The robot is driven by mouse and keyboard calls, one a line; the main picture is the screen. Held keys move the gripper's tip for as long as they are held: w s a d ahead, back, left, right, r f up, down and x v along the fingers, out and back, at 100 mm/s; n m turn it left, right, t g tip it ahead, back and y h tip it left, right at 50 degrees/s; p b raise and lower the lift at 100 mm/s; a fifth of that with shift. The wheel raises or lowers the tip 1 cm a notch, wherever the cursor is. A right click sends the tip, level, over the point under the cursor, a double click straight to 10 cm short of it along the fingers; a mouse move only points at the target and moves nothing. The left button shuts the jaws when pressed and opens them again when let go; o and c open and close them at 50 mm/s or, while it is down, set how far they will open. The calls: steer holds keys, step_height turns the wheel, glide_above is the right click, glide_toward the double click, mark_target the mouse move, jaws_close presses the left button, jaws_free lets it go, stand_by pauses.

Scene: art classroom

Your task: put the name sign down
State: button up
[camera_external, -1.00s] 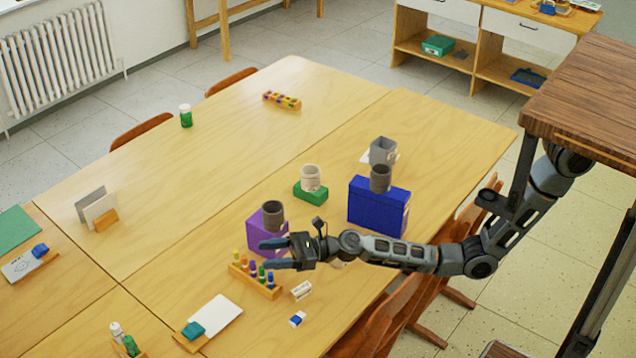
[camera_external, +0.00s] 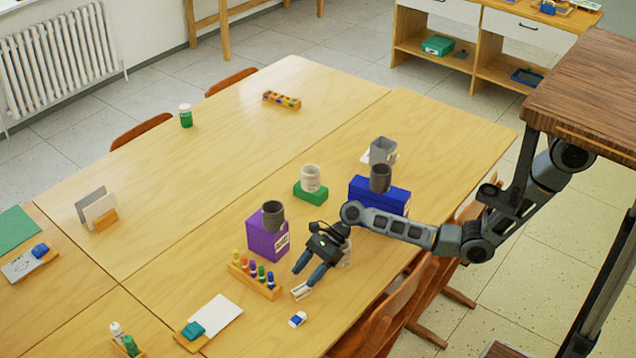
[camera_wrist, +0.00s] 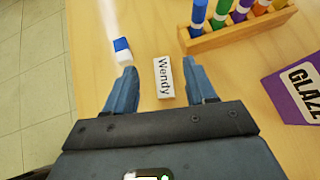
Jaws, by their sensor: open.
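The name sign (camera_wrist: 164,79) is a small white block reading "Wendy". In the wrist view it lies between and slightly beyond the fingertips, on the wooden table. In the external view the sign (camera_external: 300,292) shows partly beside the fingertips, right of the marker rack. My gripper (camera_external: 303,275) is open and points down toward the table. In the wrist view, my gripper (camera_wrist: 157,75) has its two blue fingers spread on either side of the sign, with a gap visible on both sides. Whether the fingertips touch the table cannot be told.
A blue and white eraser (camera_wrist: 122,48) lies just left of the left finger. A marker rack (camera_external: 256,281) and a purple glaze box (camera_external: 262,240) stand close by. The blue box (camera_external: 366,197) is near my arm. The table's left part (camera_external: 150,240) has free room.

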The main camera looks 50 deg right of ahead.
mark_target(302, 287)
step_height(302, 287, down, 4)
steer(key=shift+r, duration=0.1)
steer(key=shift+b+x, duration=0.4)
steer(key=shift+x, duration=1.05)
steer(key=shift+r, duration=0.1)
jaws_close()
